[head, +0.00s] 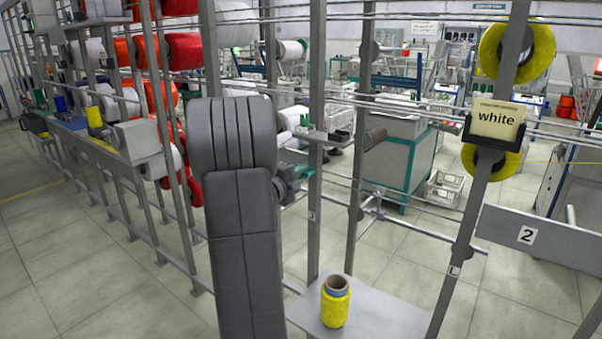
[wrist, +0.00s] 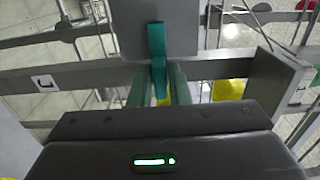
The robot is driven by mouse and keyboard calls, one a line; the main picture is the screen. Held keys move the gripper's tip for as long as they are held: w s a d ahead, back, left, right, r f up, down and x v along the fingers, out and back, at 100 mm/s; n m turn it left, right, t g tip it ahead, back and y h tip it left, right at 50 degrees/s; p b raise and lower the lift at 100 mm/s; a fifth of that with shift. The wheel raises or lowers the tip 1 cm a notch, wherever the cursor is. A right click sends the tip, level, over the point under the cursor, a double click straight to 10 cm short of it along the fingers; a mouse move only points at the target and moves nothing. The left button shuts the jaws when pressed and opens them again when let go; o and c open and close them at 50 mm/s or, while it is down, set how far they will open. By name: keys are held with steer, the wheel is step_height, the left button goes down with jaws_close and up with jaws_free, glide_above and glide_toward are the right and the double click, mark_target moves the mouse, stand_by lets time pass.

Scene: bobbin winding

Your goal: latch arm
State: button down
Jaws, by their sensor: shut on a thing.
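The latch arm (wrist: 157,45) is a teal lever in the middle of the wrist view, in front of a grey panel (wrist: 190,40). My gripper (wrist: 161,88) has its two greenish fingers on either side of the lever's lower end and is shut on it. In the head view my own dark arm stands in the foreground and hides much of the gripper (head: 290,185), beside a grey upright. I cannot make out the latch arm clearly there.
A yellow bobbin (head: 335,303) stands upright on a grey shelf (head: 378,312) to the lower right of my arm. Yellow spools (head: 490,52) and a "white" card (head: 496,121) are on the right post. Uprights and rails surround my arm. The floor at left is open.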

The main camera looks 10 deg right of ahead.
stand_by(0.4)
steer(key=c, duration=1.4)
jaws_free()
steer(key=shift+c, duration=0.2)
steer(key=shift+s+a, duration=0.1)
steer(key=shift+a, duration=0.05)
steer(key=b+v, duration=0.2)
steer(key=v, duration=1.1)
steer(key=shift+s+a, duration=0.2)
steer(key=shift+w+d, duration=0.1)
steer(key=p+x, duration=0.2)
steer(key=x, duration=1.1)
steer(key=shift+w+d, duration=0.2)
steer(key=shift+d, duration=0.05)
